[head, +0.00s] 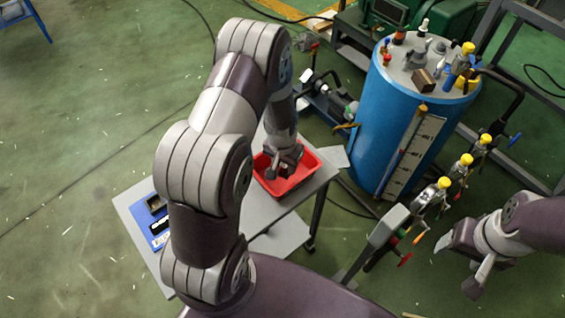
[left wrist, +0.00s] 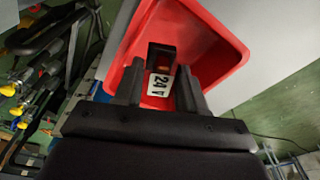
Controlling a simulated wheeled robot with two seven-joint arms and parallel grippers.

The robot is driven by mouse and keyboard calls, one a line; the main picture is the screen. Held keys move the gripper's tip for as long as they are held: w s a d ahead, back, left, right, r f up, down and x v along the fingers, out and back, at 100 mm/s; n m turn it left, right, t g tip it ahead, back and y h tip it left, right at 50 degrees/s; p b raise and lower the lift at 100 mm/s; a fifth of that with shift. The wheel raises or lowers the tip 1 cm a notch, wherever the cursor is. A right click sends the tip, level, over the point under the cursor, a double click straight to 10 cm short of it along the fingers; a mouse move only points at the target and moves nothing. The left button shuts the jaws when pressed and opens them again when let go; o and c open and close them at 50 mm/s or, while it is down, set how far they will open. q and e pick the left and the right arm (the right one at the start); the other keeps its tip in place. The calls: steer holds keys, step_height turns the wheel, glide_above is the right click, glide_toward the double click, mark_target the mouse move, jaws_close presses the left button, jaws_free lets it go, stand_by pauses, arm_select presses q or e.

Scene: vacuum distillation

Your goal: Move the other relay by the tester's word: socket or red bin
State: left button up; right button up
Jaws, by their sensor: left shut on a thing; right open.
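The relay (left wrist: 161,63) is a small dark block with a white label reading "24" and a red spot. It lies between the fingers of my left gripper (left wrist: 160,88), which is shut on it. In the head view my left gripper (head: 284,168) reaches down into the red bin (head: 304,186); the bin also shows in the left wrist view (left wrist: 222,60). Whether the relay touches the bin floor I cannot tell. A blue device (head: 160,238), perhaps the tester, sits on the table's left side, partly behind my arm; its reading is hidden. My right gripper (head: 460,268) is open and empty at the right.
The grey table (head: 277,236) carries the bin and the blue device. A large blue tank (head: 388,125) with yellow-capped valves stands just behind and right of it. Pipes and valves (head: 440,192) lie between the table and my right arm. Open green floor is at the left.

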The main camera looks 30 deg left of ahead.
mark_target(284, 165)
arm_select(q)
steer(key=w+a+f, duration=0.2)
steer(key=w, duration=0.1)
steer(key=shift+f, duration=0.1)
steer(key=f, duration=0.2)
steer(key=shift+w+d+f+p, duration=0.1)
steer(key=shift+d+f+p, duration=0.1)
steer(key=shift+f+p, duration=0.2)
steer(key=shift+s+f, duration=0.25)
steer(key=shift+f, duration=0.15)
steer(key=shift+w+a+f, duration=0.1)
steer(key=shift+w+f, duration=0.05)
steer(key=o, duration=0.7)
steer(key=shift+f, duration=0.1)
steer(key=o, duration=0.5)
steer(key=shift+c, duration=0.2)
arm_select(e)
steer(key=shift+w+r, duration=0.15)
steer(key=shift+w, duration=0.65)
